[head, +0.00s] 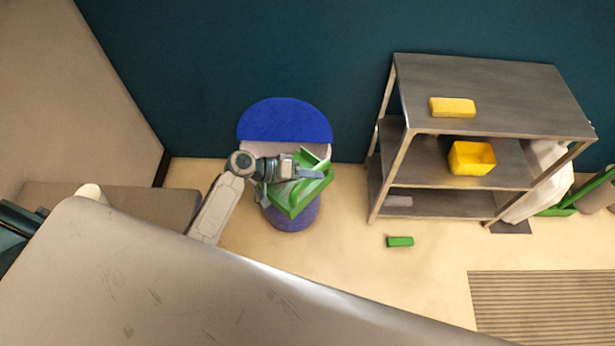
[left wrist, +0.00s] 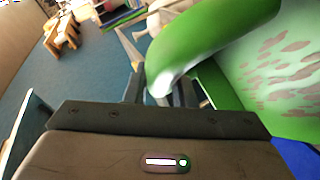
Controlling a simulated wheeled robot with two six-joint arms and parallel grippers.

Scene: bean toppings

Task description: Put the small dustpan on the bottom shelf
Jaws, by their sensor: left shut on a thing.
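The green dustpan (head: 292,203) is held above and in front of a blue bin in the head view. My left gripper (head: 304,174) is shut on it. In the left wrist view the gripper (left wrist: 165,90) closes on the dustpan's rounded green handle (left wrist: 205,40), and the pan's speckled face fills the right side. The pan looks tilted. My right gripper is not in view.
The blue bin (head: 287,217) has its blue lid (head: 284,120) raised behind it. A green block (head: 400,241) lies on the floor before the shelf. A yellow box (head: 472,158) is on the middle shelf, a yellow block (head: 452,107) on top. A white bag (head: 537,180) stands right.

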